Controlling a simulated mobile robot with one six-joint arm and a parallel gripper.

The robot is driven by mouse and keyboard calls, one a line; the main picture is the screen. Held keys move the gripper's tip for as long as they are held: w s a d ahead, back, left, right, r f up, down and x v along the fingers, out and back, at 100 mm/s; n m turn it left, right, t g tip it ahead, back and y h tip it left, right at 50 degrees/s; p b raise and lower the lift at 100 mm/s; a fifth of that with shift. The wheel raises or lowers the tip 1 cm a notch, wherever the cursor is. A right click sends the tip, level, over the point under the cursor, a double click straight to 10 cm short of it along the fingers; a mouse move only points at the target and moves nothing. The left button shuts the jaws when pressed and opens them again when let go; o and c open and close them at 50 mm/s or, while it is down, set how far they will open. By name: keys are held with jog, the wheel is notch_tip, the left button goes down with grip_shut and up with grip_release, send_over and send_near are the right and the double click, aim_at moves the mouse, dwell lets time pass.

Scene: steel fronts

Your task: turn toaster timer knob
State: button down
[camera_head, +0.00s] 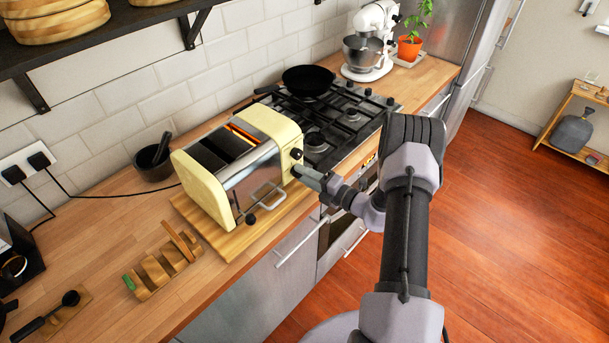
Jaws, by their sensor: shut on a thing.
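The cream and steel toaster (232,165) stands on a wooden board on the counter, left of my arm. Its slots face up, and the rear one glows orange. My gripper (303,174) is at the toaster's right end, just below the upper knob. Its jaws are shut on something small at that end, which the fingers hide. I cannot tell which knob or control it is.
A gas hob (335,125) with a black pan (308,80) lies behind the toaster. A mortar (153,162) stands to its left and a wooden rack (160,265) in front. A stand mixer (368,45) stands farther back. The floor (500,220) at right is clear.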

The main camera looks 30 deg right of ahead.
jog(key=c, duration=0.9)
grip_release()
jog(key=shift+c, duration=0.2)
jog(key=f+p+v, duration=0.1)
jog(key=v, duration=1.6)
jog(key=shift+s+d+r, duration=0.15)
jog(key=shift+s+r, duration=0.05)
jog(key=shift+r, duration=0.2)
